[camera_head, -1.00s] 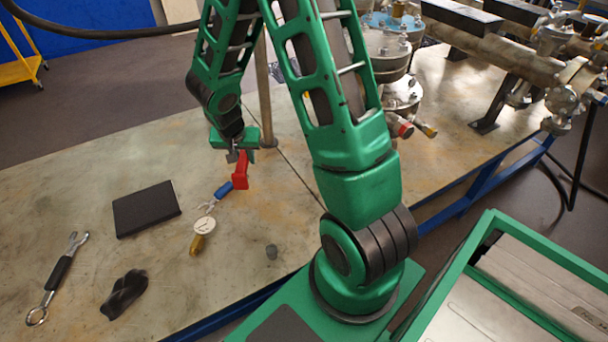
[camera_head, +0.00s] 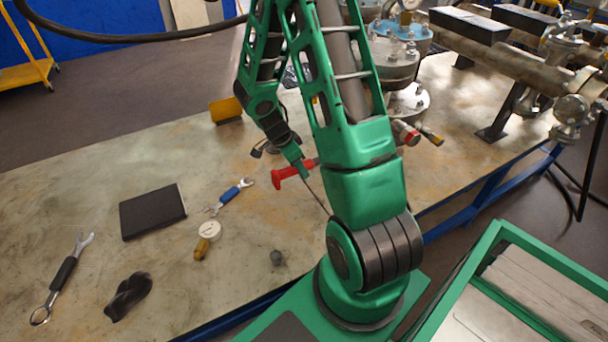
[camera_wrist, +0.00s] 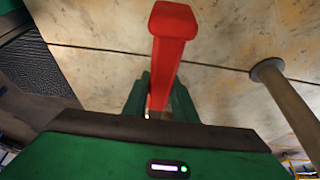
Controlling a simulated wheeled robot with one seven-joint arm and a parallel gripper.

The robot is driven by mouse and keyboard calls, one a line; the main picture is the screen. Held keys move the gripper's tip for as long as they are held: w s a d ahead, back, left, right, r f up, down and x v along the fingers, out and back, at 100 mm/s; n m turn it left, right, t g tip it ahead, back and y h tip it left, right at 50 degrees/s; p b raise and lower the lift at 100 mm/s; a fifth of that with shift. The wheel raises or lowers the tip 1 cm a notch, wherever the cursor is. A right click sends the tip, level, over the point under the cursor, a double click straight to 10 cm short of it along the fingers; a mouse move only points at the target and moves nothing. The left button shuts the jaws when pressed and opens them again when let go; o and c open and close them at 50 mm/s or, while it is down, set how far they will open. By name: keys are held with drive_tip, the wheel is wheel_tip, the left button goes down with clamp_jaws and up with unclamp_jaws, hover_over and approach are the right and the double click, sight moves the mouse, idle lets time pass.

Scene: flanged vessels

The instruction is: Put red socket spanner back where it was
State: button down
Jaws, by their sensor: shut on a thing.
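The red socket spanner (camera_head: 284,174) is in my gripper (camera_head: 301,167), to the right of the blue-handled spanner in the head view. My gripper is shut on it. In the wrist view the red spanner (camera_wrist: 173,50) runs away from between the two green fingers (camera_wrist: 159,95), its blocky red end toward the top. In the head view its far part is partly hidden by my gripper and arm. I cannot tell how high it is above the table.
A yellow block (camera_head: 226,110) stands behind. Flanged vessels (camera_head: 396,65) stand right.

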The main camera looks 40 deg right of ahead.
drive_tip(key=w+d+f, duration=0.1)
drive_tip(key=d, duration=0.1)
drive_tip(key=w+d+f, duration=0.1)
drive_tip(key=d+f, duration=0.1)
drive_tip(key=d, duration=0.1)
drive_tip(key=shift+w+d+f, duration=0.35)
drive_tip(key=shift+w+f, duration=0.05)
drive_tip(key=shift+f, duration=1.95)
drive_tip(key=c, duration=1.4)
unclamp_jaws()
drive_tip(key=shift+c, duration=0.2)
drive_tip(key=v, duration=1.2)
